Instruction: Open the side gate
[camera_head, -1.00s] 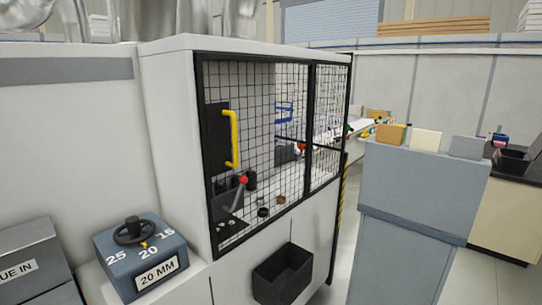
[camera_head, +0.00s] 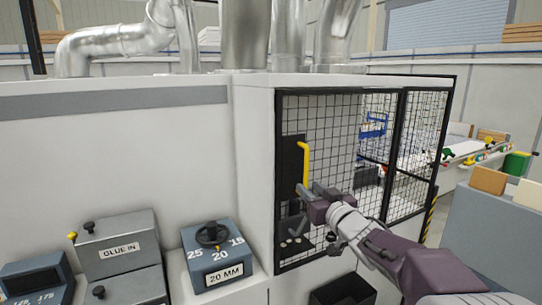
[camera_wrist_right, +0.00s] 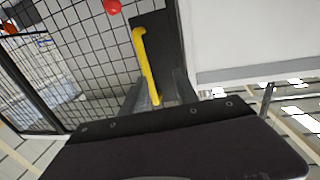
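The side gate (camera_head: 340,120) is a black-framed wire mesh panel on the pale machine cabinet, and it looks shut. Its yellow handle (camera_head: 305,163) stands upright on a dark plate at the gate's left side. My right gripper (camera_head: 303,191) is at the handle's lower end in the head view. In the right wrist view, the yellow handle (camera_wrist_right: 148,70) runs between the two spread fingers (camera_wrist_right: 157,82). The fingers look open, with no clear sign of contact. My left gripper is not in view.
A 20 MM dial box (camera_head: 213,253) and a GLUE IN box (camera_head: 117,246) stand at the lower left. A dark bin (camera_head: 342,290) is below the gate. A grey-blue stand (camera_head: 490,235) with blocks on top is at the right.

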